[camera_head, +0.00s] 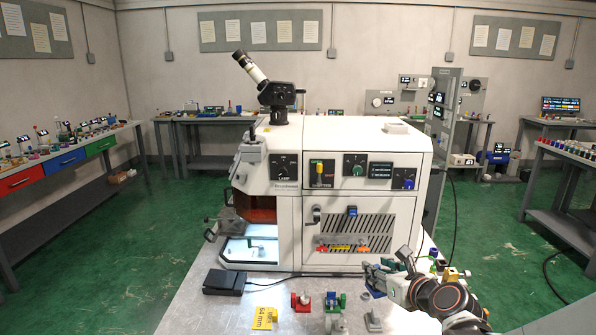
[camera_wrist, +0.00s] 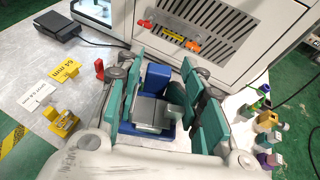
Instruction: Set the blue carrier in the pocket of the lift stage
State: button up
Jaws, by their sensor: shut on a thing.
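The blue carrier (camera_wrist: 157,78), a blue body with a grey block in its middle, sits between the teal-padded fingers of my gripper (camera_wrist: 160,108) in the wrist view. The gripper is shut on it, and the fingers hide its sides. In the head view my gripper (camera_head: 385,282) is over the right front of the table, and the carrier is mostly hidden there. A lit open bay (camera_head: 250,248) at the machine's lower left has a small fitting inside; I cannot tell whether this is the lift stage, and its pocket is not clear.
The white machine (camera_head: 362,205) fills the table's back. A red holder (camera_head: 300,302), a green-and-blue holder (camera_head: 332,302) and a yellow 64 mm tag (camera_head: 263,318) stand at the front. A black pedal box (camera_head: 225,282) lies left. Small coloured parts (camera_wrist: 266,122) are right of my gripper.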

aim_at(229, 210)
jog(key=i+j+z, duration=0.15)
jog(key=z, duration=0.2)
jog(key=i+j+z, duration=0.2)
jog(key=z, duration=0.2)
jog(key=i+j+z, duration=0.15)
jog(key=j+z, duration=0.2)
